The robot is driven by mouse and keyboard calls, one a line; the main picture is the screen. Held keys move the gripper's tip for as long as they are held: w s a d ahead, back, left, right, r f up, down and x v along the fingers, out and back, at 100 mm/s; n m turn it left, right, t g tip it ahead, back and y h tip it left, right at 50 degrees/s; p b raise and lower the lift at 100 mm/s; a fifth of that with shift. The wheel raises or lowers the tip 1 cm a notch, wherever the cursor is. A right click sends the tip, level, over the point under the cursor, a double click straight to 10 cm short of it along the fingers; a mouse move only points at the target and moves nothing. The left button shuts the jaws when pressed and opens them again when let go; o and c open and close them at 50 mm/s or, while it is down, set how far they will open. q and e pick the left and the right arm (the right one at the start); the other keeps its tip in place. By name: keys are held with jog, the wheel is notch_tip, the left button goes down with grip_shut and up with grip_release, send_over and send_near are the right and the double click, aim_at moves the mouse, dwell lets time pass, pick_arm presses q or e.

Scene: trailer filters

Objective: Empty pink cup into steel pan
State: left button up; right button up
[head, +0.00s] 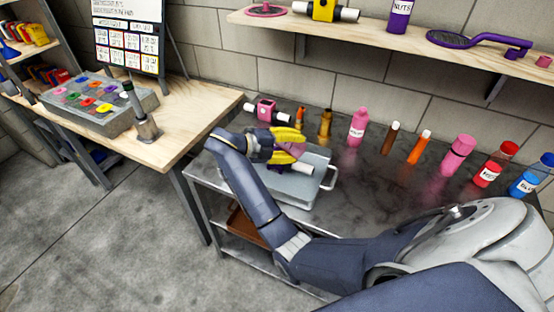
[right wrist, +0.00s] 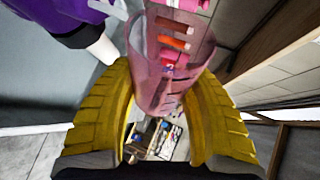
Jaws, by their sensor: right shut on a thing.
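My right gripper (head: 289,147) is shut around the pink cup (head: 293,149), over the steel pan (head: 311,190) on the dark counter. In the right wrist view, the see-through pink cup (right wrist: 160,75) sits between the yellow fingers. The cup looks tipped over on its side, and I see no contents in it. A purple thing with a white end (right wrist: 82,25) shows beside it in the wrist view; in the head view its white part (head: 301,168) shows in or just above the pan. The gripper hides part of the pan's inside. My left gripper is not in view.
A pink device (head: 267,108) and orange bottles stand behind the pan. Pink, orange, red and blue bottles line the counter's back. A shelf (head: 420,50) hangs above. A wooden table (head: 185,125) with a grey block of coloured pieces (head: 98,103) stands left.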

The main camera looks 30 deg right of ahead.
jog(key=shift+w+a+r+n+g+h, duration=0.1)
jog(key=shift+w+r+n+g+h, duration=0.3)
jog(key=shift+r+n, duration=0.25)
jog(key=shift+w+a+r+n+g+h, duration=0.1)
jog(key=shift+w+r+n+g+h, duration=0.25)
jog(key=shift+r+n, duration=0.3)
dwell(2.0)
jog(key=shift+w+a+r+n+g+h+b, duration=0.1)
jog(key=shift+w+r+n+g+h+b, duration=0.1)
jog(key=shift+w+r+n+g+h, duration=0.45)
jog(key=shift+w+a+r+n+h+b, duration=0.1)
jog(key=shift+w+n+h+b, duration=0.15)
jog(key=shift+n, duration=0.8)
dwell(1.7)
